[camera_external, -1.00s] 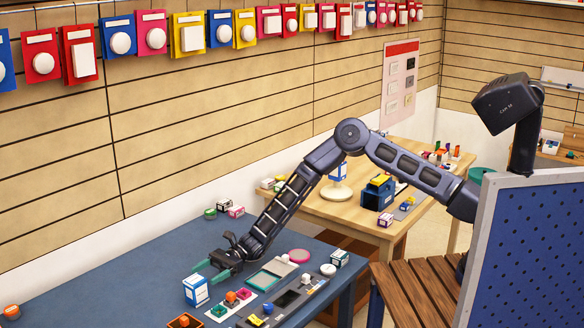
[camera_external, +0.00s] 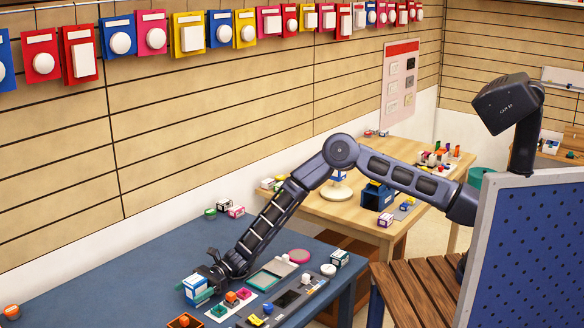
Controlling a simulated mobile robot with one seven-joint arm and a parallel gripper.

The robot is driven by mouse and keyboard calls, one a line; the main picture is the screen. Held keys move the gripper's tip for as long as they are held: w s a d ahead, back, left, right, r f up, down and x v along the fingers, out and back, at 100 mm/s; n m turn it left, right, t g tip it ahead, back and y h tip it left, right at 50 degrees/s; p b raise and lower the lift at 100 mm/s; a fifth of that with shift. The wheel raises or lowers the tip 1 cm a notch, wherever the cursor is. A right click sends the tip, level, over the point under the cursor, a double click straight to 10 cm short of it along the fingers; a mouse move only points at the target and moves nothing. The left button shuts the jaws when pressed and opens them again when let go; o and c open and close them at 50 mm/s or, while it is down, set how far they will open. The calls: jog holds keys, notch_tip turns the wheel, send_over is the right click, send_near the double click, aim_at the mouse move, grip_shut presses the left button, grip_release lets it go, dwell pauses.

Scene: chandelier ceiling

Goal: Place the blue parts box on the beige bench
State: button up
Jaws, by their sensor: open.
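The blue parts box appears to be the small blue-and-white box (camera_external: 191,291) standing upright on the blue bench (camera_external: 110,290). My gripper (camera_external: 196,290) is open, with its teal fingers at the box's sides and its dark wrist just behind and to the right. The fingers and wrist hide part of the box, and I cannot tell whether they touch it. The beige bench (camera_external: 420,165) is a light wooden table farther back to the right, below my raised arm.
The beige bench carries a dark blue bin (camera_external: 375,197), a white round stand (camera_external: 337,192) and several small items. Right of the box lie small colored parts (camera_external: 232,297), a teal-edged tray (camera_external: 270,276) and a pink disc (camera_external: 299,256). The blue bench's left part is mostly clear.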

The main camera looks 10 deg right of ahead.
jog(key=c, duration=1.2)
jog(key=shift+o, duration=0.2)
jog(key=shift+r, duration=0.1)
notch_tip(320, 180, up, 20)
